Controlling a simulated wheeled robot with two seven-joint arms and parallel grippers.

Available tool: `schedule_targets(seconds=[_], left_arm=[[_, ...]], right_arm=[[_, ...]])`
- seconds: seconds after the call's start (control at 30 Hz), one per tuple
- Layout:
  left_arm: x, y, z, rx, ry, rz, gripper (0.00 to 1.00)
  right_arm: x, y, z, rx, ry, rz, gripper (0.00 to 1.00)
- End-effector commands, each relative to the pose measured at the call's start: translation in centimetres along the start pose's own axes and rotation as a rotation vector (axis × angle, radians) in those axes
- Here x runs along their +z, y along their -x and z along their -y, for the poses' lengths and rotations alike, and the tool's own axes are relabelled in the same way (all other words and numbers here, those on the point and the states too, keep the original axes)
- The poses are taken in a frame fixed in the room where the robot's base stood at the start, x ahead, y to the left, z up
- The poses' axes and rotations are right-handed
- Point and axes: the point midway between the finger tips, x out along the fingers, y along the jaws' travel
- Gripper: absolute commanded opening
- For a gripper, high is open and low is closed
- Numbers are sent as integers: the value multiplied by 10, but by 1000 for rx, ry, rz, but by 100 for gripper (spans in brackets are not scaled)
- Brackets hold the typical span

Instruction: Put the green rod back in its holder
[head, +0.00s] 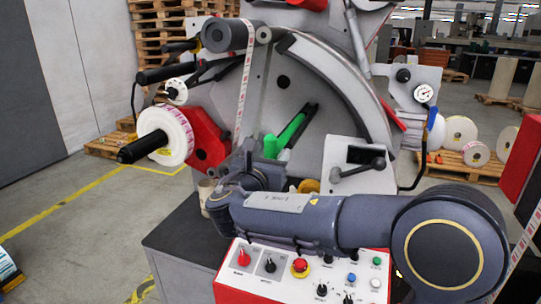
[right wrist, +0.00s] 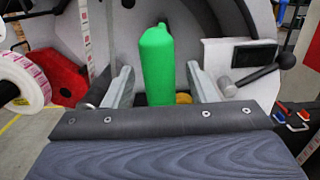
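The green rod (head: 291,131) shows in the head view in front of the machine's grey round plate, beside a dark slanted bar (head: 306,118). A green upright end stands just to its left. In the right wrist view the green rod (right wrist: 157,66) stands upright between the fingers of my right gripper (right wrist: 160,80). The fingers are spread, with a gap visible on each side of the rod. My right gripper (head: 268,158) also shows in the head view, partly hidden by its own wrist. I cannot clearly make out the holder. My left gripper is not in view.
A white label roll (head: 178,134) on a black spindle sticks out at left. A control panel (head: 300,276) with knobs and a red button lies below my right arm. A lever (head: 358,168) is right of the rod. A label strip (head: 244,85) hangs left of it.

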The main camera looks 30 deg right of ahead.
Motion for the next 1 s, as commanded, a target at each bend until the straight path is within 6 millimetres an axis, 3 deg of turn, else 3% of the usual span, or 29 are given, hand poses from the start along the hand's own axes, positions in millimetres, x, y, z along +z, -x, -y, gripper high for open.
schedule_targets(seconds=[0.23,0.5,0.7,0.9,1.0], left_arm=[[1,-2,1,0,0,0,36],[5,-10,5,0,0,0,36],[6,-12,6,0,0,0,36],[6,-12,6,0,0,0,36],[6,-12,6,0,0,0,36]], right_arm=[[-1,8,-1,2,-2,-1,52],[-2,54,-1,4,-2,0,52],[-1,75,0,2,0,0,52],[-1,78,1,-2,-4,-6,52],[-14,72,15,-25,-47,-69,52]])
